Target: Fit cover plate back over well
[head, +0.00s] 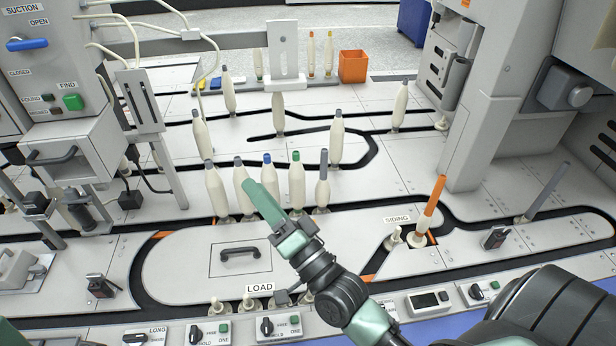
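A square cover plate (222,268) with a black bar handle (240,253) lies in the pale deck above the LOAD label. Its thin outline looks level with the deck, and no open well shows there. My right gripper (252,190) reaches in from the lower right, its green fingers above the deck just right of the plate and in front of the bobbins. The handle is clear of it. From this angle I cannot tell whether its fingers are apart, and nothing is visibly held.
A row of bobbins (297,185) with coloured tips stands behind my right gripper. Dark track grooves run around the deck. An orange-tipped peg (431,208) stands by the SIDING label (397,219). Control knobs (267,328) line the front edge.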

